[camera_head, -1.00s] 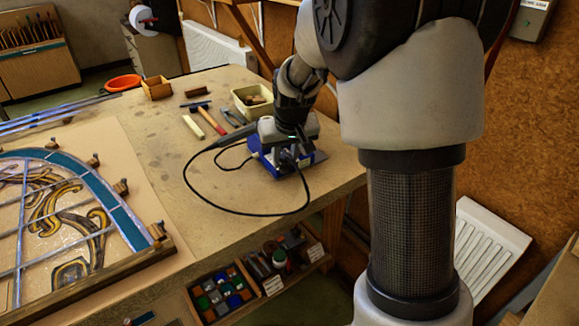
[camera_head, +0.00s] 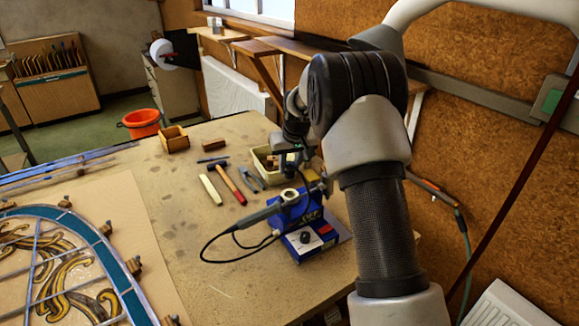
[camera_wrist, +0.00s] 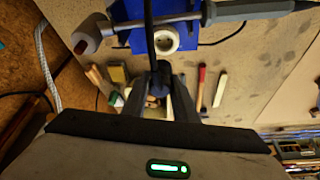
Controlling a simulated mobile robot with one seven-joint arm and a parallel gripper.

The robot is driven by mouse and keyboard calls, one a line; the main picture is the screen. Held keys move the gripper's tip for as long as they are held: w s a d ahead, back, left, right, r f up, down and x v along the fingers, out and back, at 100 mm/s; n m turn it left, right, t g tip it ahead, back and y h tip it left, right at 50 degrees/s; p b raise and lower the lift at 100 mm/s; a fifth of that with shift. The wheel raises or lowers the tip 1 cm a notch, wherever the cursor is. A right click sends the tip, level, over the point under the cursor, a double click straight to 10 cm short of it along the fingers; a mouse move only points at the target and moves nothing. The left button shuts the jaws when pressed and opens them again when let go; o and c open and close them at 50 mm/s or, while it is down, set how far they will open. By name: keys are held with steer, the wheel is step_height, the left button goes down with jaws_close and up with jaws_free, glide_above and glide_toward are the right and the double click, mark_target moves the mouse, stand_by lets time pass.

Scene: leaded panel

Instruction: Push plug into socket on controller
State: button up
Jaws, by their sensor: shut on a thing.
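The controller is a blue box with a black knob and red switch (camera_head: 312,240), on the bench near its right edge. Part of its blue body (camera_wrist: 130,33) shows at the top of the wrist view. A pale ring (camera_head: 289,197) sits at its upper part and also shows in the wrist view (camera_wrist: 166,40). My gripper (camera_wrist: 160,88) is shut on a dark plug (camera_wrist: 160,72), whose black cable runs up out of the wrist view. In the head view my gripper is behind the controller, its fingertips hard to make out. I cannot make out the socket.
A grey-handled soldering iron (camera_head: 262,213) rests at the controller, its cable looping left. A hammer (camera_head: 228,184), a pale block (camera_head: 210,190) and a cream tub (camera_head: 264,160) lie behind. A leaded panel (camera_head: 60,265) fills the left. Bare bench lies between.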

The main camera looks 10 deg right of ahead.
mark_target(290, 177)
steer(key=shift+s, duration=0.15)
steer(key=shift+f, duration=0.15)
steer(key=shift+f+b, duration=2.15)
steer(key=shift+f, duration=0.6)
steer(key=shift+f+b, duration=0.9)
steer(key=shift+b, duration=0.05)
steer(key=o, duration=1.1)
steer(key=shift+f, duration=0.1)
steer(key=shift+s+a, duration=0.1)
steer(key=shift+s+r, duration=0.1)
steer(key=shift+r, duration=0.4)
steer(key=v, duration=1.6)
steer(key=shift+s+r+b, duration=0.15)
steer(key=shift+r+b, duration=0.2)
